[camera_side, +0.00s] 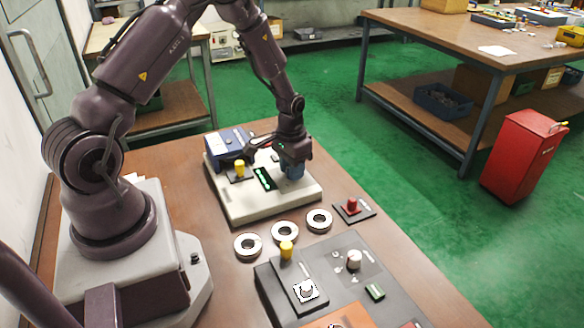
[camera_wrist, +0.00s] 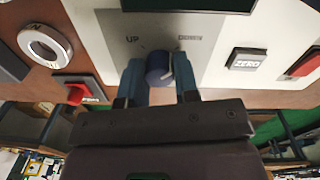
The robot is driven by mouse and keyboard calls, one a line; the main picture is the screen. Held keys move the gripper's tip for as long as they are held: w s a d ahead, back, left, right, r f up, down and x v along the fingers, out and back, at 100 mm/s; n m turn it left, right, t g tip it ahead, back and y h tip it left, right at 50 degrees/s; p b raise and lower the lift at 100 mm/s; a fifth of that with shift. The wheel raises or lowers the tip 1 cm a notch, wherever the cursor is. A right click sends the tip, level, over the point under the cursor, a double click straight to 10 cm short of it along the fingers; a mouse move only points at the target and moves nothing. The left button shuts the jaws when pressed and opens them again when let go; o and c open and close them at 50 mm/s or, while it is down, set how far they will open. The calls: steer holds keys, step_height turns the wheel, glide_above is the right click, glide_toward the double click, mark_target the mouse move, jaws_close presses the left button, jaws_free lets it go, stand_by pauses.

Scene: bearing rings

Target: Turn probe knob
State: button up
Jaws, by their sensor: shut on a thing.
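The probe knob (camera_wrist: 158,69) is a dark blue round knob with a pale pointer line. It stands on a grey plate marked UP and DOWN in the wrist view. The two blue fingers of my gripper (camera_wrist: 160,80) are on either side of it, shut on it. In the side view my gripper (camera_side: 292,171) points down over the right part of the pale gauge base (camera_side: 245,208). The knob is hidden there behind the fingers. A dark display with green marks (camera_side: 264,178) is left of my gripper.
Three metal rings (camera_side: 285,232) lie in a row in front of the base. A red knob on a dark plate (camera_side: 352,206) is to their right. A grey panel (camera_side: 325,270) with knobs is nearer. The wrist view shows a ZERO button (camera_wrist: 246,61) right of the knob.

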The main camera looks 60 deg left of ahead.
steer(key=o, duration=0.9)
steer(key=shift+o, duration=0.2)
steer(key=shift+r, duration=0.1)
step_height(320, 180, up, 13)
steer(key=shift+a, duration=0.2)
